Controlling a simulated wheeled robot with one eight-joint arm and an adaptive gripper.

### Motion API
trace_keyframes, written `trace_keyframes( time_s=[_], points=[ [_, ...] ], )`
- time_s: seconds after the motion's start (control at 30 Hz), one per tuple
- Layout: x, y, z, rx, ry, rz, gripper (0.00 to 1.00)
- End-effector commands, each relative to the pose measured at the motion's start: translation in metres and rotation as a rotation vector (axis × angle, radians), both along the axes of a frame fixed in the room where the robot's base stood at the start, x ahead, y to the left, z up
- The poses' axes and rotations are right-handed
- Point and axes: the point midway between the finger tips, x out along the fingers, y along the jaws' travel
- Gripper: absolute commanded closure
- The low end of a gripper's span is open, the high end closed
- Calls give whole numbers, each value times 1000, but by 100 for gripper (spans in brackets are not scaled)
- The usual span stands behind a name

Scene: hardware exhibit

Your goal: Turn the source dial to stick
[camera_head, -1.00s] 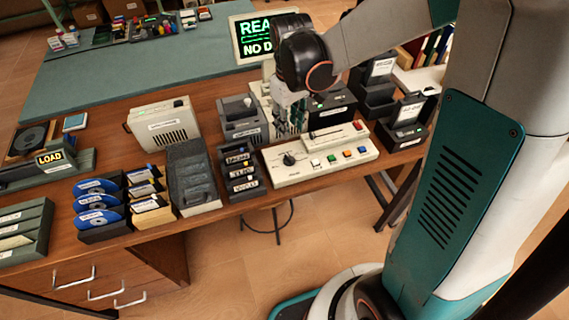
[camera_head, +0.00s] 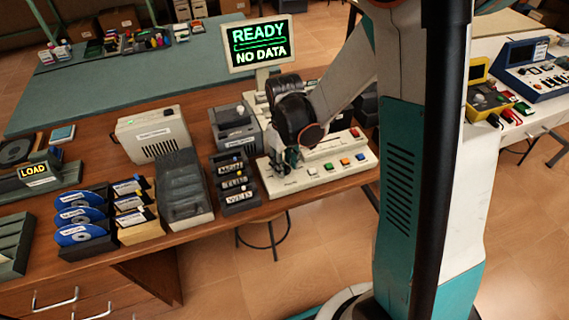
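The source dial is hidden in the head view, behind my gripper at the left end of the cream control panel (camera_head: 318,183). The panel has a row of colored buttons (camera_head: 344,162) to the right of my gripper. My gripper (camera_head: 284,164) hangs over the panel's left end, pointing down, with the dark wrist just above it. Its fingers are small and partly covered, so I cannot tell whether they are open or shut, or whether they touch the dial.
Left of the panel stand a rack of labeled cartridges (camera_head: 234,183), a long grey box (camera_head: 184,190) and blue disks (camera_head: 80,217) in holders. A beige drive box (camera_head: 152,134) is behind them. A side table with a blue instrument (camera_head: 528,72) is at the right.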

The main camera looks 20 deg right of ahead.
Motion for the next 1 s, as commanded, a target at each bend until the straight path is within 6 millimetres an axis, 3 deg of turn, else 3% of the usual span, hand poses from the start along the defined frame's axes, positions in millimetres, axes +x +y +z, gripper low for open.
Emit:
trace_keyframes(
  time_s=[0.2, 0.37, 0.77, 1.0],
  points=[
    [0, 0, 0, 0, 0, 0, 68],
    [0, 0, 0, 0, 0, 0, 100],
    [0, 0, 0, 0, 0, -26, 100],
    [0, 0, 0, 0, 0, -146, 100]
  ],
)
